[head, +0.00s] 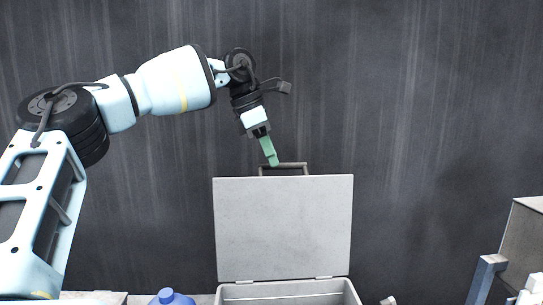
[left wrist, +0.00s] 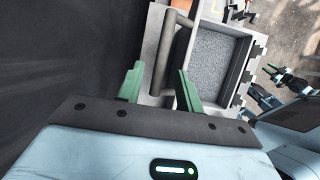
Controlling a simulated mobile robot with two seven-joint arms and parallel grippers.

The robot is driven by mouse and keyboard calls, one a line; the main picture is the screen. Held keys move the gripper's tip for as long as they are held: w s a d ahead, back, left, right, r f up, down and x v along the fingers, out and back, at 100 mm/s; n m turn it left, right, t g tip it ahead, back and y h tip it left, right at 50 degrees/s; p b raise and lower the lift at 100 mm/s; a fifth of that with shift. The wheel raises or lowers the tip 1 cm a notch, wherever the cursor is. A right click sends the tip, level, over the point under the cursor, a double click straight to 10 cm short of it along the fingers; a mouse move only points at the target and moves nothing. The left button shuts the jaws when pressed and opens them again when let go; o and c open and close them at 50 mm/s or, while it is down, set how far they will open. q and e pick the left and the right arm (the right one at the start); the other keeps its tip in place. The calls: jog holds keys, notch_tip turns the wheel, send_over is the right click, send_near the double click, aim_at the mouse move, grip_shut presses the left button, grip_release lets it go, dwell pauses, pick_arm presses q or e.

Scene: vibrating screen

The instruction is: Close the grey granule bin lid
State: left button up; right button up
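The grey granule bin (head: 290,292) stands at the bottom centre of the head view, its lid (head: 284,228) raised upright on hinges. A bar handle (head: 291,165) sits on the lid's top edge; it also shows in the left wrist view (left wrist: 170,45). My left gripper (head: 272,163) points down at the left part of this handle. In the left wrist view its green fingers (left wrist: 158,88) are apart, with the handle bar running between them; contact cannot be told. A small dark part with greenish tips (left wrist: 277,75) at the right looks like my right gripper; its state is unclear.
Grey granules (left wrist: 215,62) show inside the bin. A blue bottle (head: 172,297) stands left of the bin. A grey-blue framed structure (head: 487,280) stands at the far right. A dark wall (head: 420,100) rises behind the lid.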

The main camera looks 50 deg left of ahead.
pick_arm(q)
jog(key=shift+w+d+f, duration=0.1)
jog(key=shift+w+f, duration=0.1)
jog(key=shift+f, duration=0.4)
grip_shut()
